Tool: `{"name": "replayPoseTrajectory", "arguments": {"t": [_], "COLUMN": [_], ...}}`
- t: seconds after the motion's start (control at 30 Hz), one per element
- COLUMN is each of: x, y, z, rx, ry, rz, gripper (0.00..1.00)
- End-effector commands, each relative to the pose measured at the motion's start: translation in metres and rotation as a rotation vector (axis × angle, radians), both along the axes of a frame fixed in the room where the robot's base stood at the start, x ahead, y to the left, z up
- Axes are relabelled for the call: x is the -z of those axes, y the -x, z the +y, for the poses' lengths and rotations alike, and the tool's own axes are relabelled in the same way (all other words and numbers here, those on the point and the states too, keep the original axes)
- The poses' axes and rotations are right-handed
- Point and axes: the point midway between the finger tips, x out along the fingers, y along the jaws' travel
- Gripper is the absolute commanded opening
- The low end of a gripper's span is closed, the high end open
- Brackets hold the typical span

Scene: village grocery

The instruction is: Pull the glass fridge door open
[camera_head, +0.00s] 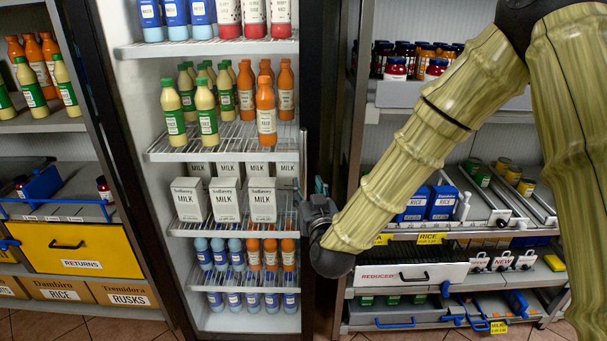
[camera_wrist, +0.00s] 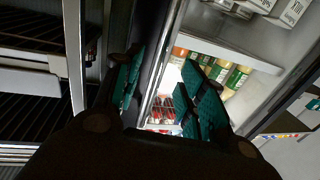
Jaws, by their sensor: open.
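The glass fridge (camera_head: 220,150) stands upright at centre left in the head view, its lit shelves of bottles and milk cartons showing clearly. Its dark right-hand frame (camera_head: 324,90) runs top to bottom. I cannot tell the glass pane's exact position. My gripper (camera_head: 318,190) is at the fridge's right edge, at about milk-shelf height, with my arm coming in from the right. In the wrist view my gripper (camera_wrist: 168,92) is open, its teal finger pads on either side of a dark upright frame strip (camera_wrist: 160,65) with a pale edge.
Right of the fridge stands a shelf unit with jars, blue rice packs (camera_head: 442,203) and a white REDUCED drawer (camera_head: 410,277). Left is another unit with bottles and a yellow RETURNS drawer (camera_head: 80,248). Some tiled floor (camera_head: 95,327) shows at the bottom.

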Motion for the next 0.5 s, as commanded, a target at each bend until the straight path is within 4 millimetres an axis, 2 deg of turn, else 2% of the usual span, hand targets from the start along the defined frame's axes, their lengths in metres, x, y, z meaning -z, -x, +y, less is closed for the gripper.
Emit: {"name": "replayPoseTrajectory", "arguments": {"t": [0.2, 0.5], "x": [-0.002, 0.000], "y": [-0.035, -0.061], "z": [0.007, 0.012], "rx": [-0.001, -0.001], "ry": [0.000, 0.001], "rz": [0.001, 0.001], "gripper": [0.41, 0.41]}}
